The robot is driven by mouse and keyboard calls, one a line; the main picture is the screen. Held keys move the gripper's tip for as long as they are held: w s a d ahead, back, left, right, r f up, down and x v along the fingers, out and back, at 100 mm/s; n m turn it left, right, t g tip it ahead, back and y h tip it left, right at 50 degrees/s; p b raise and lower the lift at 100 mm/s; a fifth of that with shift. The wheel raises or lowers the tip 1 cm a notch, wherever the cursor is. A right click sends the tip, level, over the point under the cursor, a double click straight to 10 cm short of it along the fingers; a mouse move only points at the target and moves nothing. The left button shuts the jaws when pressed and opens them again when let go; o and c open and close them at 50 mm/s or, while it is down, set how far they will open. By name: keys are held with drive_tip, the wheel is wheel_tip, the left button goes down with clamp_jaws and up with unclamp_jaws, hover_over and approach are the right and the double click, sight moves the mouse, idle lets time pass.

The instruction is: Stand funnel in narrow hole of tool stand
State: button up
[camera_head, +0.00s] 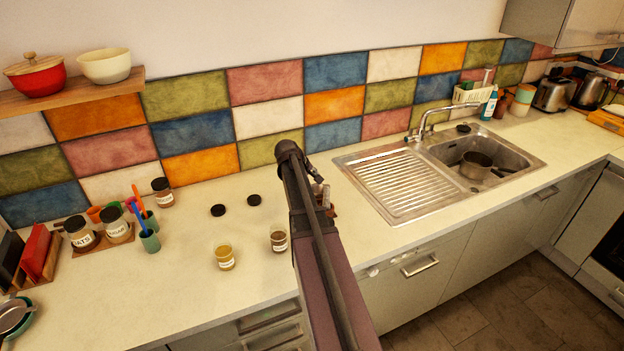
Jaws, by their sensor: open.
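I cannot make out the funnel for certain. A small brown item with pale upright pieces (327,197) stands on the counter just behind the right side of my arm. It is partly hidden by the arm, and I cannot tell whether it is the tool stand. No narrow hole can be seen. My arm rises from the bottom middle of the view to a dark joint above the counter. My gripper cannot be picked out; the arm covers part of the counter there.
Two small jars (225,258) (279,241) stand left of my arm, with black lids (254,200) behind them. Cups with utensils (150,240) and labelled jars (117,225) are farther left. A grey metal item (14,314) sits at the left edge. A sink (480,160) is at right.

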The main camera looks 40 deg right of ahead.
wheel_tip(320, 180, up, 4)
drive_tip(key=p, duration=0.3)
idle(0.4)
idle(0.8)
drive_tip(key=s+a+f+y, duration=0.1)
drive_tip(key=s+a, duration=0.4)
drive_tip(key=a, duration=0.8)
drive_tip(key=s+a+f+y+b, duration=0.1)
drive_tip(key=s+a, duration=0.5)
drive_tip(key=a, duration=0.8)
drive_tip(key=s+a+f+m+y+b, duration=0.1)
drive_tip(key=s+a+f+y, duration=0.2)
drive_tip(key=a, duration=1.1)
drive_tip(key=s+y, duration=0.1)
drive_tip(key=s, duration=0.1)
drive_tip(key=shift+s+f+g+y, duration=0.25)
drive_tip(key=shift+s+g+y, duration=0.05)
drive_tip(key=shift+y, duration=0.1)
